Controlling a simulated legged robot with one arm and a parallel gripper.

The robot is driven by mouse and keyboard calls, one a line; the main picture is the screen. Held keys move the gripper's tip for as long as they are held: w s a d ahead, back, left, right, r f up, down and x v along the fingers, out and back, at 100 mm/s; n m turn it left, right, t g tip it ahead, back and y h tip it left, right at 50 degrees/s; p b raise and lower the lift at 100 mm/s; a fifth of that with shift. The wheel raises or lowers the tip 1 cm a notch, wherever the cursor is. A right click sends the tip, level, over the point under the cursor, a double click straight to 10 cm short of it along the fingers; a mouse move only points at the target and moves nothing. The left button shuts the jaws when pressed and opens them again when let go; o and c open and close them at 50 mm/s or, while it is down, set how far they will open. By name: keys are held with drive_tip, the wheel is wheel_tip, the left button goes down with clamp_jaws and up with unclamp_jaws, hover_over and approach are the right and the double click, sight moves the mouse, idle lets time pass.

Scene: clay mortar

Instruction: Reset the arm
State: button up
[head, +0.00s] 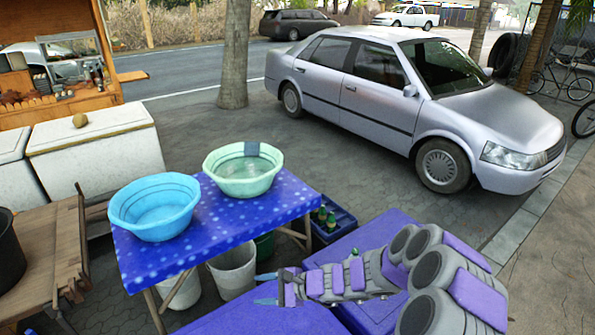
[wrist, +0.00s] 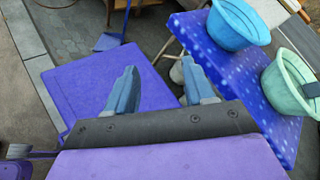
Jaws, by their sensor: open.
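My arm reaches toward the left from the lower right of the head view. My gripper (head: 259,289) is empty, with its two blue fingers apart. It is in front of the near edge of a table with a blue dotted cloth (head: 200,214), apart from it and to the right of a white bucket under that table. In the wrist view my gripper (wrist: 159,66) also shows its fingers spread with nothing between them. The dotted table (wrist: 205,50) is beyond and to the right there.
On the dotted table stand a blue basin (head: 155,207) and a green basin (head: 243,168). The white bucket (head: 233,270) is below. A dark pot (head: 9,252) is on a wooden table (head: 45,255). A bottle crate (head: 333,218) stands right. A silver car (head: 420,105) is behind.

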drive_tip(key=s+d+r+n+g+h, duration=0.1)
drive_tip(key=s+r+n+g+h, duration=0.15)
drive_tip(key=s+r+n, duration=0.4)
drive_tip(key=s+d+r+n+g+h, duration=0.1)
drive_tip(key=s+r+n+g, duration=0.25)
drive_tip(key=s+r, duration=0.6)
drive_tip(key=s+d+n+t+h, duration=0.1)
drive_tip(key=s+d+n+h, duration=0.2)
drive_tip(key=s+d+h, duration=0.6)
drive_tip(key=s+d, duration=1.1)
drive_tip(key=d, duration=0.1)
drive_tip(key=shift+f+n+h, duration=0.3)
drive_tip(key=shift+n+h, duration=0.05)
drive_tip(key=shift+n, duration=0.05)
